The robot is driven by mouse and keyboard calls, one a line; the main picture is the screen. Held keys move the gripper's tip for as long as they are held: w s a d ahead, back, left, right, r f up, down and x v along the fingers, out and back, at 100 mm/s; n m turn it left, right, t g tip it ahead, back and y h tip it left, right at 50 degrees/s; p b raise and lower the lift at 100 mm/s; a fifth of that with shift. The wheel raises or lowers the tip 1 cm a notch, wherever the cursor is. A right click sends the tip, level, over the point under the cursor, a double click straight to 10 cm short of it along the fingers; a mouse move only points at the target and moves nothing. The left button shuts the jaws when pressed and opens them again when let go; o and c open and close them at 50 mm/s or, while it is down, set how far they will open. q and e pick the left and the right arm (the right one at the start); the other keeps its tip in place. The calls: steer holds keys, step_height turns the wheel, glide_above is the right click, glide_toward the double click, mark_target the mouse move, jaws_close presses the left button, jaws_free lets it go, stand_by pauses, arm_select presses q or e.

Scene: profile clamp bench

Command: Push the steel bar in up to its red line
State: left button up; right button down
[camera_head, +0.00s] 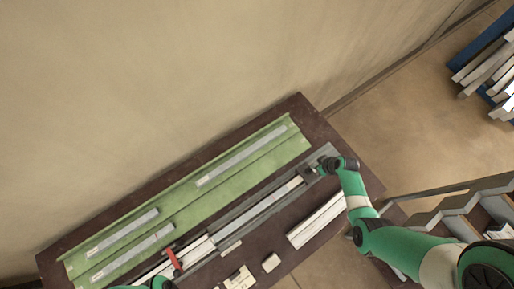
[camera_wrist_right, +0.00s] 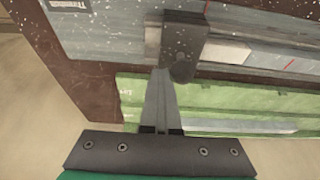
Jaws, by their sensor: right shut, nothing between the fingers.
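A pale steel bar (camera_head: 258,208) lies in a long grey rail on the bench. In the right wrist view the bar (camera_wrist_right: 225,50) sits beside a dark grey block (camera_wrist_right: 178,38), and a thin red line shows on the metal farther right. My right gripper (camera_head: 314,170) is at the rail's upper right end. In the wrist view its fingers (camera_wrist_right: 160,78) are together and empty, with their tips at the dark block's lower edge; I cannot tell whether they touch it. At the lower edge of the head view only green pieces of my left arm show; its gripper is hidden.
A green mat (camera_head: 215,190) with several grey bars lies along the bench's far side. A red lever (camera_head: 174,258) stands by the rail's lower left. White profiles (camera_head: 316,220) and a small white block (camera_head: 271,262) lie on the near side. Shelving (camera_head: 465,210) stands at right.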

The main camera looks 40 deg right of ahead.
steer(key=shift+a, duration=1.4)
steer(key=p, duration=0.2)
glide_above(293, 184)
steer(key=shift+w+a, duration=0.2)
steer(key=shift+a, duration=1.05)
steer(key=shift+w+a, duration=0.15)
steer(key=shift+a, duration=1.1)
steer(key=shift+w+a, duration=0.15)
steer(key=shift+a, duration=1.25)
steer(key=shift+w+a, duration=0.15)
steer(key=shift+a, duration=1.25)
steer(key=shift+w+a+b, duration=0.15)
steer(key=shift+a+b, duration=0.2)
steer(key=shift+a, duration=1)
steer(key=shift+w+a+b, duration=0.2)
steer(key=shift+a+b, duration=0.2)
steer(key=shift+a, duration=0.95)
steer(key=shift+w+a+b, duration=0.15)
steer(key=shift+a+b, duration=0.2)
steer(key=shift+a, duration=1.5)
steer(key=shift+w+a, duration=0.1)
steer(key=shift+a, duration=0.4)
steer(key=shift+d, duration=0.15)
steer(key=shift+d+p, duration=0.35)
steer(key=shift+d, duration=0.25)
